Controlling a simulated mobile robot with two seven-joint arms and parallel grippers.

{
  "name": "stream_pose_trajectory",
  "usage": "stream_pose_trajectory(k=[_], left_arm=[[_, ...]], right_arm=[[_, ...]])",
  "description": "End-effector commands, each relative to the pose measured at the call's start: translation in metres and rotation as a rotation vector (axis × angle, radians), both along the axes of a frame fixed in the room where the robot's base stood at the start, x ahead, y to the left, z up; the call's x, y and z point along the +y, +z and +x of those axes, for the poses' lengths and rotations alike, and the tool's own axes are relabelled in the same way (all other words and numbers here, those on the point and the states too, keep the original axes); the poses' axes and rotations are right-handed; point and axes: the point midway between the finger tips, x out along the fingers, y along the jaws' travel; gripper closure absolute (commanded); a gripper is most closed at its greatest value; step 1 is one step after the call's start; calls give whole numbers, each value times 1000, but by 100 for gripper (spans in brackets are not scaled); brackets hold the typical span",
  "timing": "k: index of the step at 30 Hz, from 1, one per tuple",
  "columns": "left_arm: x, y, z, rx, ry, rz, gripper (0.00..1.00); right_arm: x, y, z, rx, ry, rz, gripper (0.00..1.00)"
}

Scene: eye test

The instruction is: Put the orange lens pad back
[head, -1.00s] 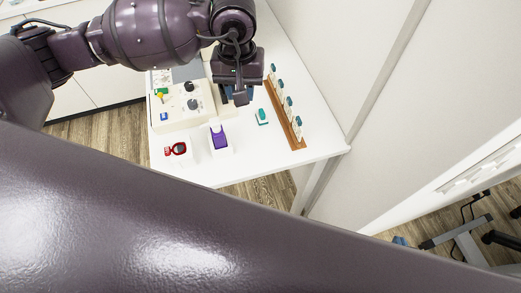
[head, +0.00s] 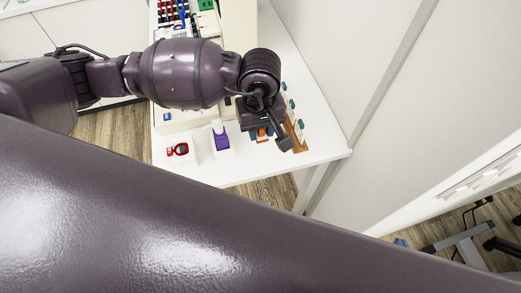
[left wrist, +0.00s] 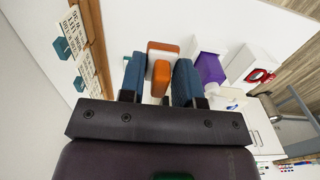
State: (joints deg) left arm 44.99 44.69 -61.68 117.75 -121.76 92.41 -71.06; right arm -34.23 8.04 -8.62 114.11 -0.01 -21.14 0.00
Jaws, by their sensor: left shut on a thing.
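An orange and white lens pad (left wrist: 161,75) sits between the two blue-faced fingers of my left gripper (left wrist: 160,82) in the left wrist view. The gripper is shut on it. In the head view my left gripper (head: 268,128) is over the right part of the white table, and a bit of the orange pad (head: 261,133) shows beneath it. A second orange and white part (left wrist: 164,47) shows just beyond the fingertips; I cannot tell whether it belongs to the same piece. My right gripper is not in view.
A wooden rack (left wrist: 93,30) with labels and teal-blue pieces stands beside the gripper, along the wall. A purple item (head: 221,138) in a white holder and a red item (head: 178,149) on a white base stand to the left. The front right table corner (head: 325,150) is clear.

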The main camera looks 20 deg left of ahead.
Motion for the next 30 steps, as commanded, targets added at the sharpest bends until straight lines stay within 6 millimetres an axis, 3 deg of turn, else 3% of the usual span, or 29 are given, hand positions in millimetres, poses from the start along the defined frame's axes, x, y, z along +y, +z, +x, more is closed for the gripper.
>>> stream_pose_trajectory(k=[3,9,17,24,30], left_arm=[[0,-28,-1,4,1,1,88],[0,-56,0,1,0,-1,88],[0,-71,0,1,1,-1,88],[0,-102,-1,2,1,0,88],[0,-104,0,0,-1,0,88]], right_arm=[[0,0,2,-5,2,0,100],[0,-2,2,-3,2,-1,100],[-1,-5,-3,8,1,-3,100],[-2,-13,-10,24,-3,-4,100],[-2,-13,-9,24,-3,-4,100]])
